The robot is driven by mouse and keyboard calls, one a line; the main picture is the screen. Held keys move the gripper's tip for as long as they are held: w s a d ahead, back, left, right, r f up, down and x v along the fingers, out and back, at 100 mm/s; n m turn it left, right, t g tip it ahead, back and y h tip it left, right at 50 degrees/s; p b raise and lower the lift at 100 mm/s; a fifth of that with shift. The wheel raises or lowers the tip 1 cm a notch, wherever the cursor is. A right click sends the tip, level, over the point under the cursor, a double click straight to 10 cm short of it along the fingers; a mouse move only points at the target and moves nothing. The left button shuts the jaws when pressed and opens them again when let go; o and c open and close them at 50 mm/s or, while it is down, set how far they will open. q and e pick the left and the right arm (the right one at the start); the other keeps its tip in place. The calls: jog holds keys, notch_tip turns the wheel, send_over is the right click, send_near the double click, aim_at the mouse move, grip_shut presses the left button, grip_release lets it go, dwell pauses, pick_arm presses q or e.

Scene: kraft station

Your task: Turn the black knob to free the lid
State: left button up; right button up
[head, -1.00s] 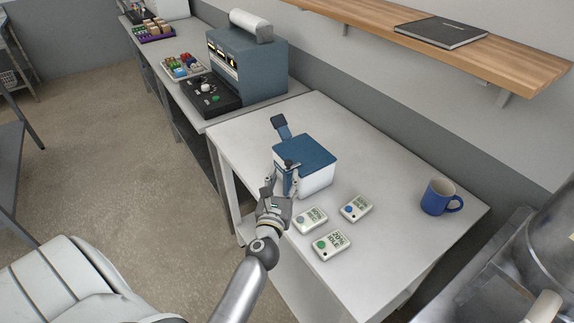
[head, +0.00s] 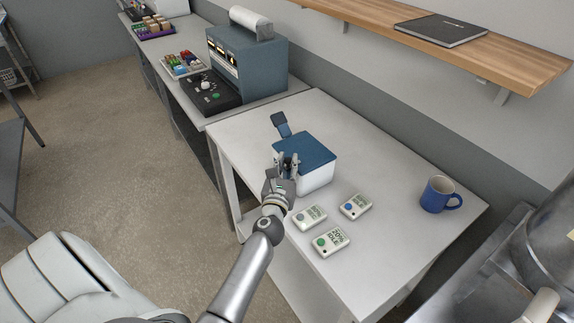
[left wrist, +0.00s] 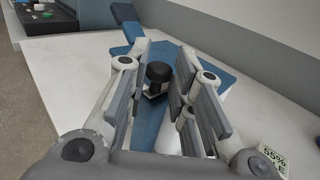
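A white box (head: 318,180) with a blue lid (head: 308,148) stands on the pale table; a blue handle with a dark end sticks out at its far left. The black knob (left wrist: 158,72) is at the near side of the lid in the left wrist view; in the head view my gripper hides it. My left gripper (head: 286,160) is at the box's near left edge. In the left wrist view its fingers (left wrist: 163,66) are apart, one on each side of the knob; I cannot tell whether they touch it. My right gripper is not in view.
Several small devices with displays, one of them with a green button (head: 326,241), lie right in front of the box. A blue mug (head: 439,195) stands at the table's right. A blue-grey machine (head: 250,70) stands on the bench behind.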

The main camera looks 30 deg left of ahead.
pick_arm(q)
grip_shut()
